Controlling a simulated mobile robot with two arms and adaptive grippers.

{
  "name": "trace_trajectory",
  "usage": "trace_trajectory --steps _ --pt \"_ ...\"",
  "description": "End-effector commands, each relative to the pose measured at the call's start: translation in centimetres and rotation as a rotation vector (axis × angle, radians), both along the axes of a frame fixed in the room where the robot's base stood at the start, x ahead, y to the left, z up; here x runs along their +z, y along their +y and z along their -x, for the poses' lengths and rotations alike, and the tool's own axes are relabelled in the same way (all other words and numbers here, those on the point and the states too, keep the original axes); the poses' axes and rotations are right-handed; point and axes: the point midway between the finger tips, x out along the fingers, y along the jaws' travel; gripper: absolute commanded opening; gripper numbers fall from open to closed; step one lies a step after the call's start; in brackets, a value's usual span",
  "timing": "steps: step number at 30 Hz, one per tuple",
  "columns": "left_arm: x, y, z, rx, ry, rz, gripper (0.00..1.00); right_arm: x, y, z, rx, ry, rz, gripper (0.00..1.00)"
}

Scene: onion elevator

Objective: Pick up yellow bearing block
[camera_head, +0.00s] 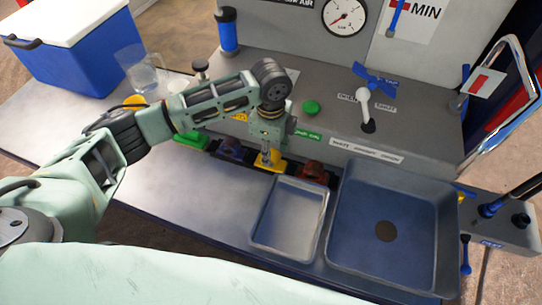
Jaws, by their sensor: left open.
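The yellow bearing block (278,165) sits in a dark rack (252,163) along the front foot of the grey machine. My left arm comes in from the left, bends at a dark joint above the rack and points down. My left gripper (267,158) is right over the yellow block, its open fingers close to the block's top and partly hiding it. I cannot tell whether the fingers touch it. A dark blue block (230,150) is left of the yellow one, and a red block (314,172) is right of it. My right gripper is out of view.
A green block (190,139) is farther left in the row. A small grey tray (290,214) and a larger blue-grey tray (393,228) stand in front and to the right. A white-lidded blue cooler (85,60) is at back left. The counter's left front is clear.

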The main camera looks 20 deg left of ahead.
Motion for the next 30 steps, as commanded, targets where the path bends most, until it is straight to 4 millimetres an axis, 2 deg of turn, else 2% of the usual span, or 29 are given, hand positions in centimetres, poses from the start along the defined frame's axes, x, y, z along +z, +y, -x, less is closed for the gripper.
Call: trace_trajectory --steps 6,13,27,30 --pt "-2.2 0.0 0.1 0.000 0.000 0.000 0.42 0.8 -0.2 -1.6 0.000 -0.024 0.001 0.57" --pt "-2.3 0.0 0.0 0.000 -0.002 0.000 0.42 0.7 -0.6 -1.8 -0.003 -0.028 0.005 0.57" --pt "-2.3 0.0 0.0 0.000 -0.002 0.001 0.01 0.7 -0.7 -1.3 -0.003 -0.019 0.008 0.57" --pt "-2.3 0.0 0.0 0.000 -0.002 0.001 0.00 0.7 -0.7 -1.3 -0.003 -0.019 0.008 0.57"
